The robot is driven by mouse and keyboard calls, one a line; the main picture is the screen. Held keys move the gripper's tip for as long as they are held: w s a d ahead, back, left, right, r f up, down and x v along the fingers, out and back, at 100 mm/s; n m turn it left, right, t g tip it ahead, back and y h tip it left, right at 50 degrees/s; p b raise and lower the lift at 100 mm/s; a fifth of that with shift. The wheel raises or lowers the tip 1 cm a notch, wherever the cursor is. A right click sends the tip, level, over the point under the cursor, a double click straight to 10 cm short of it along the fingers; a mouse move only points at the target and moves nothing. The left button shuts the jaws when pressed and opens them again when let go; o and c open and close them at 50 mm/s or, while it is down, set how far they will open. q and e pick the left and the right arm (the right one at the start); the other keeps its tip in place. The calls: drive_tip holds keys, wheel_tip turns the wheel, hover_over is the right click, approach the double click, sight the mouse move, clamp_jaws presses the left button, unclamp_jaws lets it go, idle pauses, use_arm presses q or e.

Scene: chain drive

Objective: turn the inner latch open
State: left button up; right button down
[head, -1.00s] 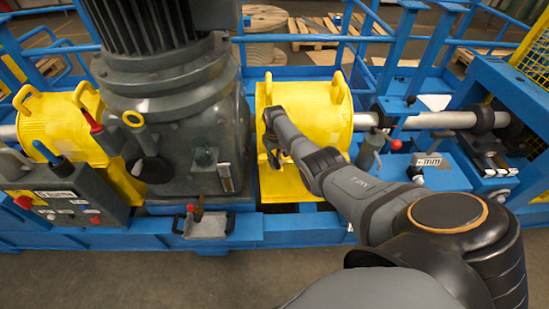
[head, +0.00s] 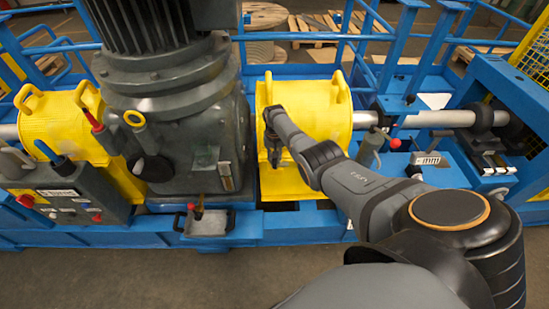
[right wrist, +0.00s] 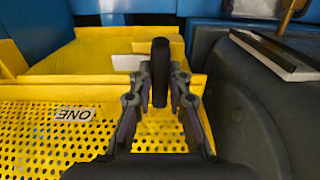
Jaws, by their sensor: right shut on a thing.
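The inner latch shows in the right wrist view as a dark upright handle (right wrist: 160,68) with a rounded top. It stands against the yellow perforated guard (right wrist: 60,130), by a pale plate. My right gripper (right wrist: 160,92) has one finger on each side of the handle and is shut on it. In the head view, my right gripper (head: 273,158) is at the lower left front of the yellow guard (head: 320,105), beside the dark gearbox. The latch is hidden there behind the gripper. My left gripper is in neither view.
The dark gearbox (head: 180,125) stands close to the left of my right gripper. A small tray (head: 208,224) sticks out on the blue frame below. A grey oiler with a red tip (head: 370,146) stands right of the guard, near my forearm.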

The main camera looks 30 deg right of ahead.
drive_tip(key=c, duration=1.3)
unclamp_jaws()
wheel_tip(320, 180, up, 12)
